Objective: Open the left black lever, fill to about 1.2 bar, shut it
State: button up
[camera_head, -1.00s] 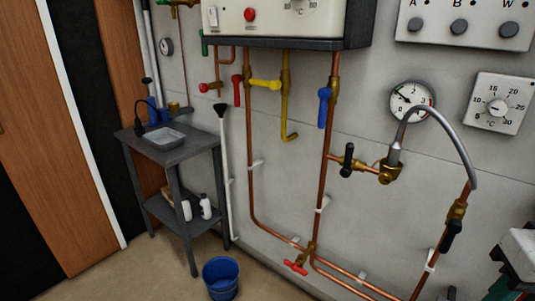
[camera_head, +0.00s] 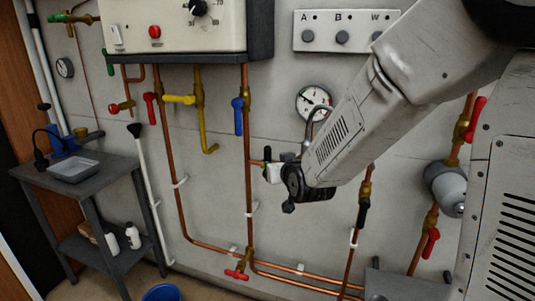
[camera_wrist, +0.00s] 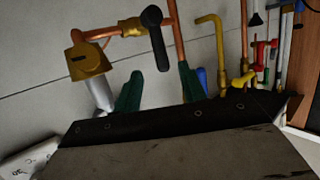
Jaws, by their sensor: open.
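The left black lever (camera_wrist: 155,38) hangs down from a brass valve, crosswise to its short level pipe. In the head view the lever (camera_head: 267,154) shows only partly beside my arm's end. My gripper (camera_wrist: 159,72) is open, with its green fingertips on either side of the lever's lower end in the wrist view. I cannot tell whether they touch it. The pressure gauge (camera_head: 314,103) is on the wall above; its needle is too small to read. The silver hose (camera_head: 318,115) is mostly hidden by my arm. Its end (camera_wrist: 100,94) shows in the wrist view.
A second black lever (camera_head: 363,214) sits on the right pipe. A blue lever (camera_head: 238,116), a yellow lever (camera_head: 180,99) and a red tap (camera_head: 237,274) are nearby. A grey table (camera_head: 75,180) and a blue bucket (camera_head: 162,292) stand at left.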

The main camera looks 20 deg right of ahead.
aim_at(269, 154)
jog(key=w+t, duration=0.1)
jog(key=w, duration=0.2)
jog(key=w+t, duration=0.1)
jog(key=w, duration=0.3)
jog(key=w+f+t, duration=0.1)
jog(key=w, duration=0.3)
jog(key=shift+h, duration=0.3)
grip_shut()
jog(key=shift+d, duration=0.1)
